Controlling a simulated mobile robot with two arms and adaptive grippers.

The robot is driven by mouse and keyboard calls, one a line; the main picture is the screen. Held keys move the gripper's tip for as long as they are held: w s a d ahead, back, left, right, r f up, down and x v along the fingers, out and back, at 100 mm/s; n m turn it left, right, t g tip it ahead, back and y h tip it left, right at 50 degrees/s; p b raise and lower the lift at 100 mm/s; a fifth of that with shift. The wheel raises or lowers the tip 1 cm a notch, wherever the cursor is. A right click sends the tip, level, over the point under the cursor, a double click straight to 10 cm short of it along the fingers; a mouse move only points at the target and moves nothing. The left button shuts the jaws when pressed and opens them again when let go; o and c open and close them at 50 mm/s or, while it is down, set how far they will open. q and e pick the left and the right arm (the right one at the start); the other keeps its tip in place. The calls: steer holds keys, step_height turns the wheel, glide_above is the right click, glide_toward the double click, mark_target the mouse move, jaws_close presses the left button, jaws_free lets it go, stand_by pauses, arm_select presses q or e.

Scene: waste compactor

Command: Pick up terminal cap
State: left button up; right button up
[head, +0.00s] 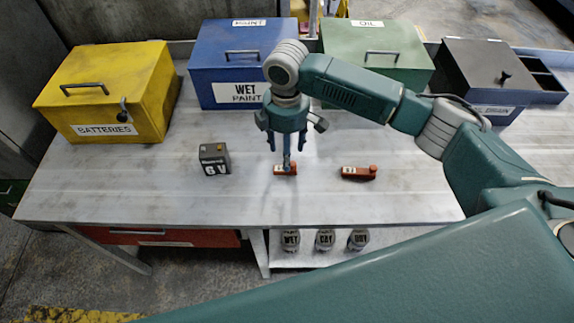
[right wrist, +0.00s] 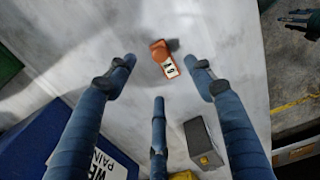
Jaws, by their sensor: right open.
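A small red-orange terminal cap (head: 279,170) with a white label lies on the grey worktop near the middle. In the right wrist view the same cap (right wrist: 163,57) lies between the fingertips, apart from them. A second, similar red piece with a white label (head: 359,173) lies to its right. My right gripper (head: 287,157) hangs over the first cap, pointing down, fingers spread and empty. One finger hides part of that cap in the head view; how far above it the fingertips are is hard to tell. My left gripper is not in view.
A grey 6V battery (head: 214,158) stands left of the gripper. Yellow (head: 105,90), blue (head: 230,65), green (head: 380,50) and dark (head: 485,75) boxes line the back. Several canisters (head: 325,240) stand on a lower shelf. The front worktop is clear.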

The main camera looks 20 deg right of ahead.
steer(key=shift+w+f, duration=0.1)
steer(key=shift+f, duration=0.3)
steer(key=f, duration=0.1)
steer(key=f+p, duration=0.2)
steer(key=f, duration=0.1)
steer(key=shift+s+a+f, duration=0.1)
steer(key=shift+s, duration=0.15)
steer(key=shift+f, duration=0.3)
steer(key=shift+w+f, duration=0.1)
steer(key=shift+w, duration=0.05)
steer(key=shift+c, duration=0.8)
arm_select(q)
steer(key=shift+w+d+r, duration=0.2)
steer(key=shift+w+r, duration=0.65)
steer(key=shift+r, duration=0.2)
arm_select(e)
steer(key=c, duration=0.9)
